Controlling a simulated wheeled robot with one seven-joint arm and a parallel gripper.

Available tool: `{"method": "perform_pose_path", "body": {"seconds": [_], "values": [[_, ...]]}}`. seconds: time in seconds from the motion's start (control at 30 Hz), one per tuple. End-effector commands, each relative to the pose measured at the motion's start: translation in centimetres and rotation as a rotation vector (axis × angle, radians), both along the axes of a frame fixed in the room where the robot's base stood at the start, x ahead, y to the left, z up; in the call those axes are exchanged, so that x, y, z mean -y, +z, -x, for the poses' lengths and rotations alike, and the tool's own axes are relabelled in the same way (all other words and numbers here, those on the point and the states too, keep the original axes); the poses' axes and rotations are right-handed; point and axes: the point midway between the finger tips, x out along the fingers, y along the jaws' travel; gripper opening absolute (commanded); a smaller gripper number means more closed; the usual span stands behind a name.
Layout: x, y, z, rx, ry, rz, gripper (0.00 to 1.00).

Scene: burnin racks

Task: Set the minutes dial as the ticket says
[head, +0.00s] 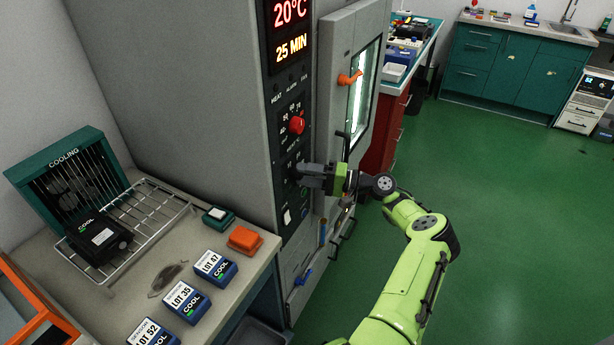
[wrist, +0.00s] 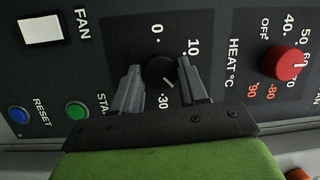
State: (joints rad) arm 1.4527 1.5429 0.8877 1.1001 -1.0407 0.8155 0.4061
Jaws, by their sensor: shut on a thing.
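The minutes dial (wrist: 158,70) is a small black knob on the dark control panel, with 0, 10 and 30 readable around it. Its white pointer line slants toward the side near the 30. My gripper (wrist: 160,76) has a grey finger on each side of this knob and is shut on it. In the head view my gripper (head: 301,172) reaches the panel from the right and hides most of the dial. The display (head: 291,48) above reads 20°C and 25 MIN. I cannot make out a ticket.
The red heat dial (wrist: 283,64) sits beside the minutes dial. The white fan switch (wrist: 40,28), green start button (wrist: 77,111) and blue reset button (wrist: 17,115) are near. A bench (head: 251,264) holds the cooling rack (head: 146,217) and several labelled lot boxes.

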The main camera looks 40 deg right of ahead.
Motion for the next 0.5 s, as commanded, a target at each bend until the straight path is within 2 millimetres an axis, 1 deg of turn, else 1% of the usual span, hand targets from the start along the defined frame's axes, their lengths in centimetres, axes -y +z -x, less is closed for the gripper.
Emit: {"method": "perform_pose_path", "body": {"seconds": [0.3, 0.5], "values": [[-0.1, -0.21, 0.04, -0.101, 0.001, -0.282, 0.13], [-0.14, -0.19, 0.07, -0.156, 0.001, -0.436, 0.13]]}}
